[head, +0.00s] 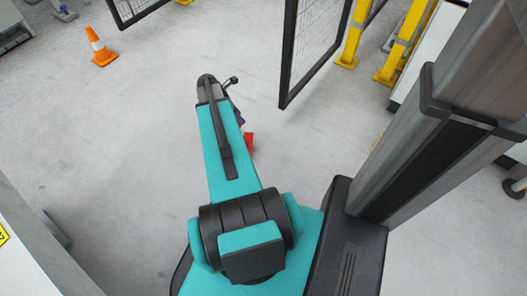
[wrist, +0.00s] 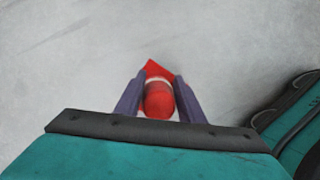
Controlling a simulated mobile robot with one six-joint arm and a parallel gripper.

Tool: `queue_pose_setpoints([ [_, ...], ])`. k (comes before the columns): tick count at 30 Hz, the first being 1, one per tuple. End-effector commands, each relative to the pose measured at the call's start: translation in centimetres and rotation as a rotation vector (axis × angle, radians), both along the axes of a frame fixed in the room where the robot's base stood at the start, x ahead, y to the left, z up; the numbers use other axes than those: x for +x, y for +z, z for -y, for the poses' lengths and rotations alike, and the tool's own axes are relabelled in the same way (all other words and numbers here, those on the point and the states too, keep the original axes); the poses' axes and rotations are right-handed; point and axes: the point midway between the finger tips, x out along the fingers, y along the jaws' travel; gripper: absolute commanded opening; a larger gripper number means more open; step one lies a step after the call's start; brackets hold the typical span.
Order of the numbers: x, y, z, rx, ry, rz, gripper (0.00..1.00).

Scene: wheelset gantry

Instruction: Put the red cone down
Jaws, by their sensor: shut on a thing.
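The red cone (wrist: 158,99) with a white band is between the two dark fingers of my gripper (wrist: 158,92) in the wrist view. My gripper is shut on it, with a finger against each side. The cone's red base corner shows beyond the fingers over the grey floor. In the head view only a small red part of the cone (head: 248,144) shows to the right of my arm, and my arm hides the rest. I cannot tell whether its base touches the floor.
A black-framed mesh panel (head: 312,45) and yellow posts (head: 354,35) stand at the upper right. A pale cabinet (head: 30,262) is at the lower left. The grey floor around my arm is clear.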

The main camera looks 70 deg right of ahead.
Motion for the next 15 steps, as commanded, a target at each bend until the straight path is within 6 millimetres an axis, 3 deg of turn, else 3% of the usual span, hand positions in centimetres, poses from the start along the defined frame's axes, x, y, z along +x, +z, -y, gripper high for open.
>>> queue_pose_setpoints([
  [8, -1.0, 0.1, 0.4, -0.001, -0.015, -0.001, 0.0],
  [15, -3.5, 0.1, -0.4, -0.002, -0.038, -0.003, 0.0],
])
